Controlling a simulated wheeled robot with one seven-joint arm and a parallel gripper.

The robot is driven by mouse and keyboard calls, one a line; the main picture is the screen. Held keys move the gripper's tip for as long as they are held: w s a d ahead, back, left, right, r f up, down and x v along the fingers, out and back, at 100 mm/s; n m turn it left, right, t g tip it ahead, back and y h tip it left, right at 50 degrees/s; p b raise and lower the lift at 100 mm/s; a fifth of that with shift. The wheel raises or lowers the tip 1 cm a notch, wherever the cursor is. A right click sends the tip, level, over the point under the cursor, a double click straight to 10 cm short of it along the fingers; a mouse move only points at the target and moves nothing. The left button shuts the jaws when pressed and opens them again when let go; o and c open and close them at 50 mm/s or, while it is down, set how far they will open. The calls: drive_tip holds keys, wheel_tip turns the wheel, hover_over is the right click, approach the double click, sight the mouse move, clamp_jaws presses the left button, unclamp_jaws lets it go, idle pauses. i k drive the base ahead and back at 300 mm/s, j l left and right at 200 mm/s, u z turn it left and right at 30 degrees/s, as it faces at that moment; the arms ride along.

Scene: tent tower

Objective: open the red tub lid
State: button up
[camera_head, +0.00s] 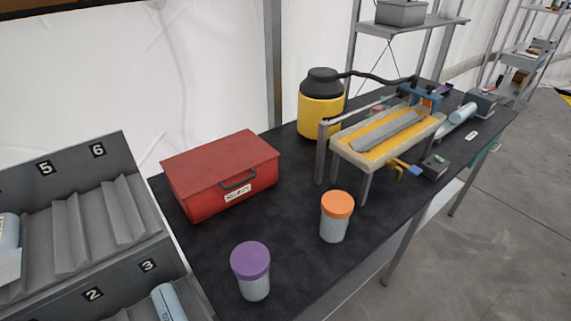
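A red tub (203,206) with a flat red lid (218,157) stands on the dark bench at centre left. The lid lies flat on the tub and looks closed. A dark handle (237,182) and a white label (238,192) are on the tub's front side. My gripper is not in view.
A purple-lidded jar (252,270) and an orange-lidded jar (335,216) stand on the bench (290,200) in front of the tub. A numbered grey rack (62,190) is at left. A yellow container (320,108) and a yellow-topped stand (385,135) are to the right.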

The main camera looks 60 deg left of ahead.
sight(193, 172)
drive_tip(key=i+u, duration=0.2)
drive_tip(key=i, duration=0.25)
drive_tip(key=i+l+u, duration=0.15)
drive_tip(key=i, duration=0.3)
drive_tip(key=i+l+u, duration=0.2)
drive_tip(key=i, duration=0.25)
drive_tip(key=u, duration=1)
